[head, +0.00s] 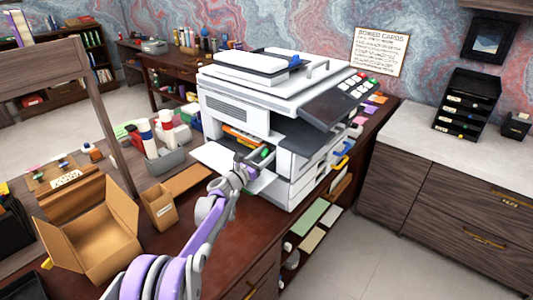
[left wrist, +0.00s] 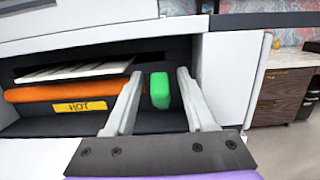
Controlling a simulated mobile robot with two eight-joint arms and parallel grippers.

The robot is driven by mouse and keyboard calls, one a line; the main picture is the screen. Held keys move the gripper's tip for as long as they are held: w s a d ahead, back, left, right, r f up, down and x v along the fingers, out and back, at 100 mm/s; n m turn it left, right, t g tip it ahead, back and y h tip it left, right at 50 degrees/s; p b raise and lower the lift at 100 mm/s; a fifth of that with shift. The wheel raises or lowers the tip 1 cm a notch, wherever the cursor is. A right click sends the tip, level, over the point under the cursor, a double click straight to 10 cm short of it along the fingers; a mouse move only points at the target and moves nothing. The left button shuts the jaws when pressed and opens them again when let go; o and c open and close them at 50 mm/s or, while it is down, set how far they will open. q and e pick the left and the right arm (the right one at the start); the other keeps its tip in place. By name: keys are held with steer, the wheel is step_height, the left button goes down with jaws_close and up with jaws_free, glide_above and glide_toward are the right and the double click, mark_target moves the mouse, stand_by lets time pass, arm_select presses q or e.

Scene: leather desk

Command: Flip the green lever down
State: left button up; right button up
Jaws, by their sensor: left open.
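The green lever (left wrist: 160,91) is inside the open front bay of the white printer (head: 235,110). In the left wrist view it shows between the two fingers of my left gripper (left wrist: 158,85), with a gap on each side. In the head view my left gripper (head: 254,162) is at the bay opening, and the green lever (head: 265,152) shows as a small patch beside it. My left gripper is open. I cannot tell whether the fingertips reach past the lever. My right gripper is not in view.
An orange roller (left wrist: 65,92) with a yellow HOT label (left wrist: 80,106) lies left of the lever. The printer's white side wall (left wrist: 228,75) is close on the right. An open cardboard box (head: 95,240) and a smaller box (head: 159,206) stand on the desk.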

arm_select(q)
steer(key=b+v, duration=0.1)
steer(key=v, duration=0.9)
steer(key=shift+s+a+b, duration=0.2)
steer(key=shift+s+b, duration=0.1)
steer(key=shift+s, duration=0.05)
